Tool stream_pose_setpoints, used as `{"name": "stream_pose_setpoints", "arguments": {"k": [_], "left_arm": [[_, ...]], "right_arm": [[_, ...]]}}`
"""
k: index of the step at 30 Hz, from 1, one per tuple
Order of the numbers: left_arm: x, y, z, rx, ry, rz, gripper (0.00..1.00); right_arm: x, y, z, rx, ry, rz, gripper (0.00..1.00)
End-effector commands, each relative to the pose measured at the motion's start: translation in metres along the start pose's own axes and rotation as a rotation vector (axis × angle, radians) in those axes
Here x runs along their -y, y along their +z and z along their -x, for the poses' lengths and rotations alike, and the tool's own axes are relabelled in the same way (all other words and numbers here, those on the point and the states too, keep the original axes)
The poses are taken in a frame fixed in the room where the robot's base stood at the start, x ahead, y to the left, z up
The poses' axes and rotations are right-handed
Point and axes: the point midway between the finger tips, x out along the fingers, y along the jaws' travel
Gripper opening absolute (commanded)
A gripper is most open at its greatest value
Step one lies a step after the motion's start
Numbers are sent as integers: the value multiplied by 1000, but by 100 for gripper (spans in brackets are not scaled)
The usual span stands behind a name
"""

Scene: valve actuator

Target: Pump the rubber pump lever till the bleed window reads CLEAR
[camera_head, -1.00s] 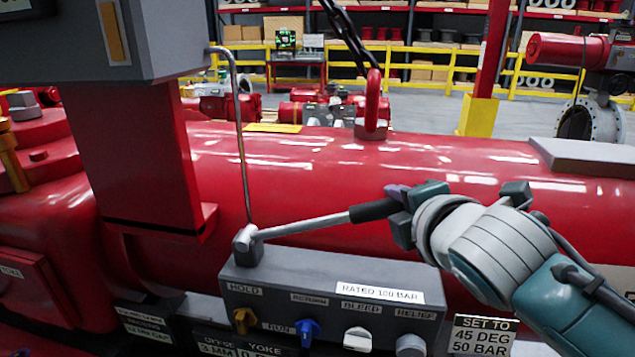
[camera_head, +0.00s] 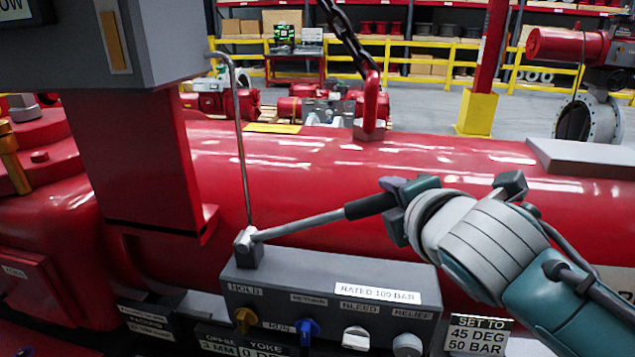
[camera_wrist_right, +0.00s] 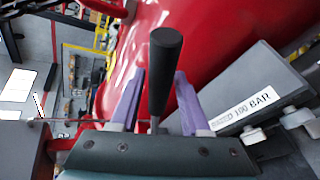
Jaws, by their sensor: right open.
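The pump lever is a grey rod (camera_head: 300,223) with a black rubber grip (camera_head: 370,205), rising to the right from a pivot on the grey pump block (camera_head: 330,275). My right gripper (camera_head: 391,194) is at the grip's outer end. In the right wrist view the black grip (camera_wrist_right: 163,65) stands between the two purple fingers of my right gripper (camera_wrist_right: 160,80), with gaps visible on both sides. The jaws are open. I cannot make out a bleed window reading; a white knob (camera_head: 356,338) sits below the BLEED label. My left gripper is out of view.
A large red cylinder (camera_head: 450,165) lies behind the block. A thin pipe (camera_head: 241,140) rises from near the lever pivot. A grey box (camera_head: 160,40), its screen cut off, hangs at upper left on a red post. Yellow, blue and grey knobs line the block's front.

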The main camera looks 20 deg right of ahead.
Motion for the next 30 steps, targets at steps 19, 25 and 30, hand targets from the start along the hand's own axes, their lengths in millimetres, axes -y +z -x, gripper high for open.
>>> {"name": "stream_pose_setpoints", "arguments": {"k": [19,25,30], "left_arm": [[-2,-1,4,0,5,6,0],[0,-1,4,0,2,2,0],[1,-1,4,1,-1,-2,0]], "right_arm": [[0,0,90,-1,2,1,46],[-1,0,92,0,3,0,46],[-1,0,92,-1,3,0,46]]}}
